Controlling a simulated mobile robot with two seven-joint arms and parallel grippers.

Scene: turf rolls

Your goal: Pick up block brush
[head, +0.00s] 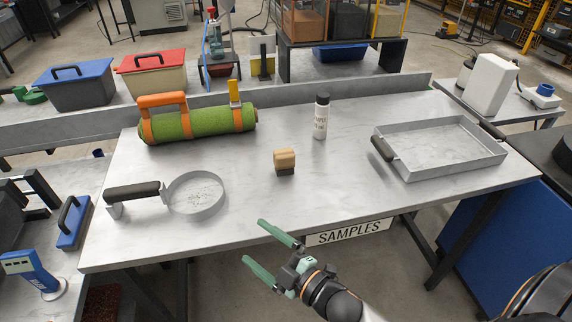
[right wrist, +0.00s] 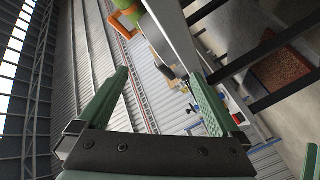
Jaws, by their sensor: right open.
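The block brush (head: 285,161) stands on the metal table in the head view, a small block with a tan wooden top and a dark lower part. It is near the middle of the table, and nothing touches it. My right gripper (head: 254,244) is open and empty, in front of the table's front edge and nearer to me than the brush. Its two green fingers also show spread apart in the right wrist view (right wrist: 160,90). I cannot make out the brush in the right wrist view.
On the table (head: 240,235) lie a strapped green turf roll (head: 195,123), a round pan with a handle (head: 196,193), a white bottle with a black cap (head: 321,118) and a grey tray (head: 440,170). A SAMPLES sign (head: 349,232) hangs at the front edge. Clear table surrounds the brush.

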